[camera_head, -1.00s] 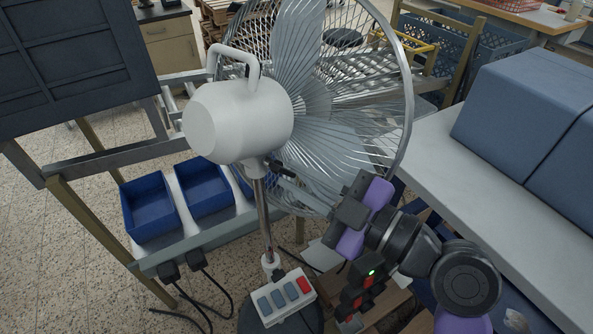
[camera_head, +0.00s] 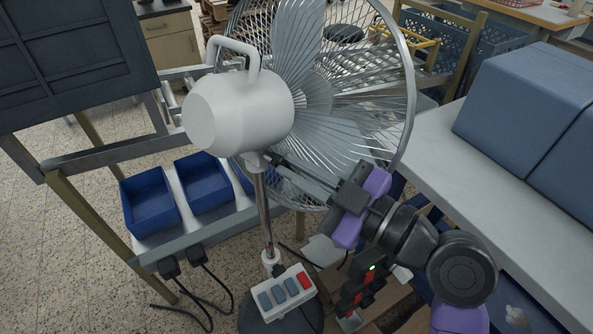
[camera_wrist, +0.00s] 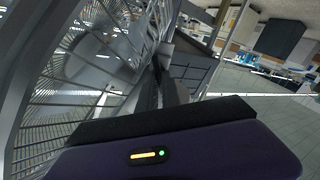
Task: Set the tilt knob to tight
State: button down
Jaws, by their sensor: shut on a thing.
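The white fan (camera_head: 235,118) stands on a chrome pole, with its motor housing facing me and its wire cage behind. The dark tilt knob is at the neck under the housing, mostly hidden by my fingertips. My gripper (camera_head: 275,162) reaches in from the right, its long dark fingers shut on the tilt knob. In the wrist view, the dark fingers (camera_wrist: 168,82) point away beside the fan cage (camera_wrist: 85,85), and the knob cannot be made out. I cannot read the knob's setting.
The fan's control box (camera_head: 283,291) with grey buttons and one red button sits low on the pole. Blue bins (camera_head: 150,203) stand on a rack at left. A light table (camera_head: 450,160) with large blue boxes (camera_head: 525,105) is at right, close to my arm.

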jog(key=shift+m, duration=0.8)
jog(key=c, duration=1.8)
grip_release()
jog(key=shift+d, duration=0.1)
